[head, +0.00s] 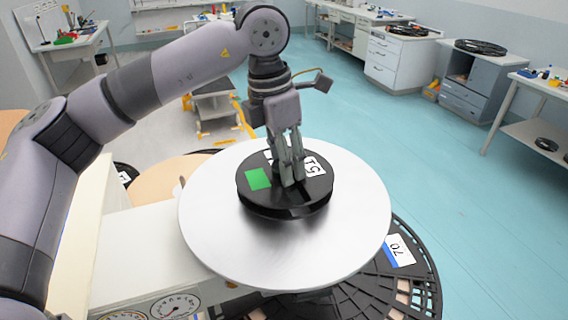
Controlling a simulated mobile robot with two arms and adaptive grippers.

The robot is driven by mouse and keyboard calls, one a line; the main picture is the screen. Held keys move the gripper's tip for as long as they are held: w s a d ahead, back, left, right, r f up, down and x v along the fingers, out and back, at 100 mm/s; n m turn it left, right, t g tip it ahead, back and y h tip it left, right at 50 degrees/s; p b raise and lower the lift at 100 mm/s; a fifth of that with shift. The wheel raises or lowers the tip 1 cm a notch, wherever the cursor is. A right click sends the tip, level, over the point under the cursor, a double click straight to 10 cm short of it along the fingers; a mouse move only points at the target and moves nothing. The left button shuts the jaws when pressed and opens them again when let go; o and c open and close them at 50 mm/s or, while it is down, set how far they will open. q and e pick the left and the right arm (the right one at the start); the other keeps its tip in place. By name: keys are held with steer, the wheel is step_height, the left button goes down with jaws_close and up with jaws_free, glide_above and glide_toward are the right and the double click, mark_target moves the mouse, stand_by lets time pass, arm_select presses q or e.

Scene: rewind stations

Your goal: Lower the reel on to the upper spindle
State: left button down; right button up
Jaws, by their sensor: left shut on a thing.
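My left gripper (289,180) points down and is shut on the middle of a small black reel (316,190). The reel has a green patch and white labels with dark numbers, partly covered by the fingers. It is level, over the middle of a round silver plate (215,235). I cannot tell whether the reel touches the plate or hangs slightly above it. The upper spindle is hidden under the reel and gripper. My right gripper is not in view.
A white cabinet with round gauges (175,306) stands at front left. Benches and drawer units (395,60) with more reels (480,47) line the back right; the blue floor between is clear.

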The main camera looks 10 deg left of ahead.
mark_target(275, 165)
arm_select(q)
steer(key=shift+f, duration=0.8)
steer(key=c, duration=1.4)
jaws_free()
steer(key=o, duration=0.4)
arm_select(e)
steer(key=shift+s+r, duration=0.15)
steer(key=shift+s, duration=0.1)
arm_select(q)
steer(key=shift+r, duration=0.1)
steer(key=shift+s+a+r+b, duration=0.1)
steer(key=shift+a+r+b, duration=0.25)
steer(key=shift+r, duration=1.6)
steer(key=shift+s+a+r+b, duration=0.15)
steer(key=shift+r+b, duration=0.25)
steer(key=shift+r, duration=1.6)
steer(key=shift+s+a+r+b, duration=0.1)
steer(key=shift+a+r+b, duration=0.3)
steer(key=shift+r, duration=1.55)
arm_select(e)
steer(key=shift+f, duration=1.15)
